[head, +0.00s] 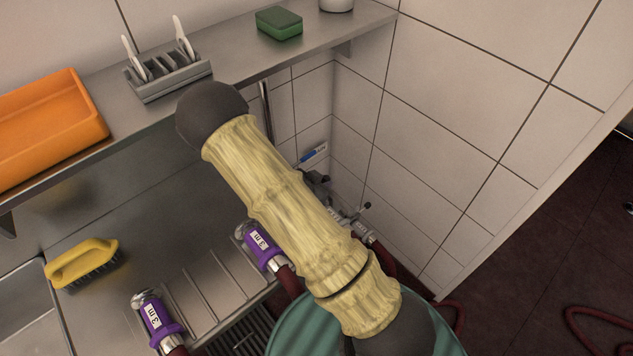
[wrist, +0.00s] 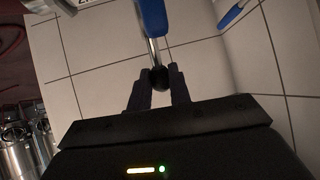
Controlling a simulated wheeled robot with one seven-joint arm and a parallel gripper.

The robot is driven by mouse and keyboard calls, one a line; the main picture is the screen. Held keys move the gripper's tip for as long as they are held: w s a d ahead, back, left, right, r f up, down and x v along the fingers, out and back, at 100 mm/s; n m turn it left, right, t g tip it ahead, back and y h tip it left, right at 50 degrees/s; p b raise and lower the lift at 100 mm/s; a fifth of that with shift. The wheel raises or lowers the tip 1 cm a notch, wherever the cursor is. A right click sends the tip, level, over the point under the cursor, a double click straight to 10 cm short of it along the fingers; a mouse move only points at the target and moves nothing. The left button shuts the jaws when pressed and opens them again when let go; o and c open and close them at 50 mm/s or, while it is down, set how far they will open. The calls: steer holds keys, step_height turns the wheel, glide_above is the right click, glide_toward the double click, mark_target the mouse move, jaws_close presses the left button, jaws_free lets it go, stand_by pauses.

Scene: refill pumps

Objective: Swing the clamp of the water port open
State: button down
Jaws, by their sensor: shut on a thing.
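In the wrist view, my gripper (wrist: 159,88) has its two dark fingers closed on the black ball knob (wrist: 159,77) of a lever. The lever's thin metal rod (wrist: 153,50) runs up from the knob to a blue part (wrist: 153,18) at the top edge. I take this for the water port's clamp lever; the port itself is not clearly shown. In the head view, my pale arm covers most of this area. Metal fittings (head: 361,230) show beside it, and a blue-and-white piece (head: 313,154) shows near the wall.
Two purple-collared hose ends labelled 3 m (head: 157,316) (head: 259,246) lie on the steel counter. A yellow brush (head: 82,261) and an orange tray (head: 50,125) are at left. A green sponge (head: 279,23) sits on the shelf. The tiled wall (head: 450,130) bounds the right.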

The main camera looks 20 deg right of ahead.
steer(key=shift+a, duration=0.1)
stand_by(0.3)
steer(key=c, duration=1.3)
jaws_free()
step_height(320, 180, up, 10)
steer(key=p, duration=0.1)
